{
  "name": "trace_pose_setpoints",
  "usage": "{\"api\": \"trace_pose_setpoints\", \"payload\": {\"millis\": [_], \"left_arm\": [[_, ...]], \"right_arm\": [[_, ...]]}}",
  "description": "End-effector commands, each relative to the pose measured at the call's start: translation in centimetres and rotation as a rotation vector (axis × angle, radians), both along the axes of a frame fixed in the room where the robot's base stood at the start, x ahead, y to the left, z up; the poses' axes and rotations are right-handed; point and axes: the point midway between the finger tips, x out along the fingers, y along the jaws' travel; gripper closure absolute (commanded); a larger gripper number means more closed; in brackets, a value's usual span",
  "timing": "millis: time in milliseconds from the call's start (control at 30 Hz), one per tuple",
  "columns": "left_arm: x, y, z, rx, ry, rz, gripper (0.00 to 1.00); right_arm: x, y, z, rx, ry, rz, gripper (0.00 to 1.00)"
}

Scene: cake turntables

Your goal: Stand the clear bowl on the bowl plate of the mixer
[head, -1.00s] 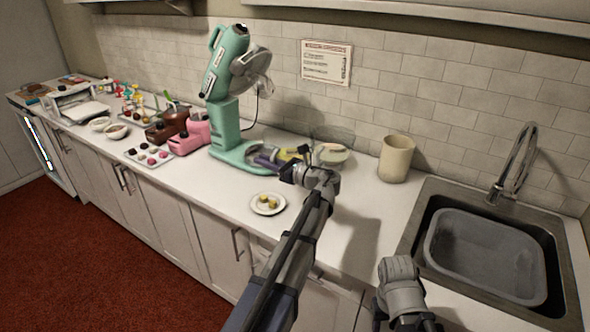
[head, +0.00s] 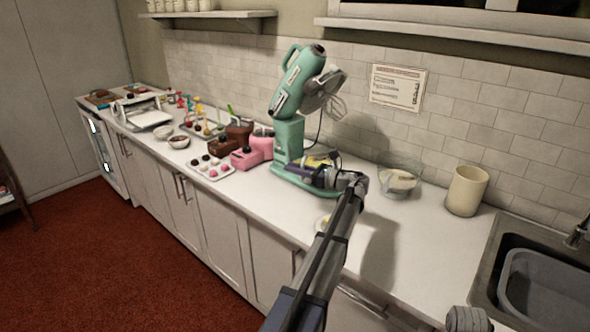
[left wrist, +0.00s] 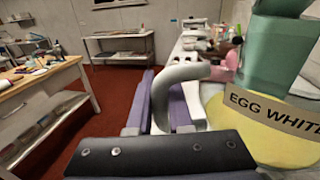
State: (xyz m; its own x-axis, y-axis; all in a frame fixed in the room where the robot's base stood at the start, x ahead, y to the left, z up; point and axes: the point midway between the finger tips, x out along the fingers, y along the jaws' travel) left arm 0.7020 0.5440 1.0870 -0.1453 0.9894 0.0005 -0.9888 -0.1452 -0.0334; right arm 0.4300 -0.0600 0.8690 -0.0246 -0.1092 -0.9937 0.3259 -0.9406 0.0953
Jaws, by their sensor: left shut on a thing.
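The mixer (head: 288,140) is teal, its head tilted up with a wire whisk. Its low base with the bowl plate (head: 298,188) is partly hidden by my left gripper. My left gripper (head: 318,173) is at the base, shut on the pale handle of a yellow vessel (head: 322,160). In the left wrist view this vessel (left wrist: 275,138) bears an "EGG WHITE" label, and the purple fingers flank its handle (left wrist: 190,75). Whether it touches the plate cannot be told. A clear glass bowl (head: 414,166) with pale contents stands on the counter to the right.
A cream canister (head: 466,190) and the sink (head: 500,255) are at the right. A pink machine (head: 252,152), a brown one (head: 232,137) and a tray of sweets (head: 212,172) stand left of the mixer. The counter front is mostly clear.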

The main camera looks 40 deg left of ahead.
Motion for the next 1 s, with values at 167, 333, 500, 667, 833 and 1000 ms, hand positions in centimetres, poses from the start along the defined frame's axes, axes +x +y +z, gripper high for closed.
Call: {"api": "trace_pose_setpoints", "payload": {"millis": [167, 333, 500, 667, 833, 1000], "left_arm": [[0.9, -0.1, 0.0, 0.002, -0.001, -0.001, 1.00], [2.0, -0.2, -0.1, 0.002, -0.001, -0.001, 1.00], [3.3, -0.3, -0.1, 0.002, -0.001, -0.001, 1.00], [4.5, -0.4, -0.2, 0.002, -0.001, -0.001, 1.00], [5.7, -0.4, -0.2, 0.002, -0.001, -0.001, 1.00], [7.0, -0.5, -0.3, 0.002, -0.001, -0.001, 1.00]], "right_arm": [[0.0, 0.0, 0.0, 0.000, 0.000, 0.000, 0.50], [0.0, 0.0, -0.1, 0.000, 0.000, 0.000, 0.50], [0.0, 0.0, -0.2, 0.000, 0.000, 0.000, 0.50], [0.0, 0.0, -0.2, 0.000, 0.000, 0.000, 0.50], [0.0, 0.0, -0.3, 0.000, 0.000, 0.000, 0.50], [0.0, 0.0, -0.3, 0.000, 0.000, 0.000, 0.50]]}}
